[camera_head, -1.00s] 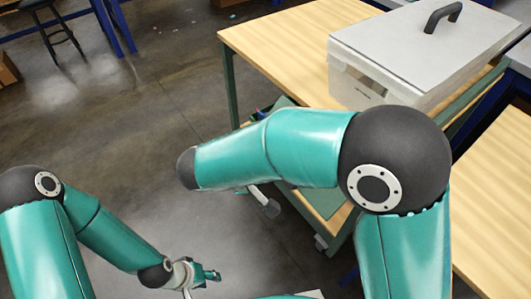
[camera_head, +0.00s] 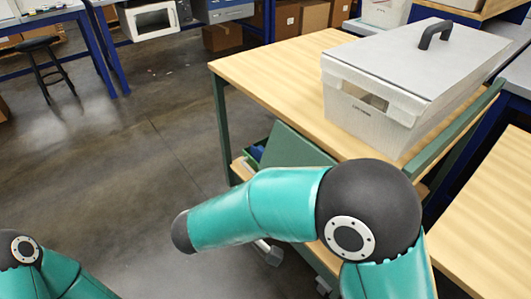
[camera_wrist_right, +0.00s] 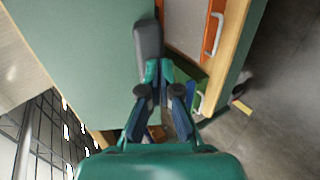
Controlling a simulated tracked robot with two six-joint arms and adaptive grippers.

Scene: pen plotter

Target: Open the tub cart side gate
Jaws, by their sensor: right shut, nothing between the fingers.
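The cart (camera_head: 275,72) has a wooden top and green legs. On it stands a white tub (camera_head: 365,108) with a grey lid. A green panel (camera_head: 292,147), probably the side gate, shows tilted at the cart's near side, partly behind my right arm. In the right wrist view a large flat green panel (camera_wrist_right: 75,50) fills the upper left. My right gripper (camera_wrist_right: 154,70) is shut and empty beside that panel's edge, at the lower end of a dark grey upright piece (camera_wrist_right: 148,38); I cannot tell whether they touch. Only part of my left arm shows in the head view; its gripper is outside.
A wooden bench (camera_head: 485,215) stands close on the right. A stool (camera_head: 50,65) and blue-legged tables are at the back left. The concrete floor left of the cart is clear. The right wrist view shows an orange-edged unit (camera_wrist_right: 212,35) and a wire rack (camera_wrist_right: 45,135).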

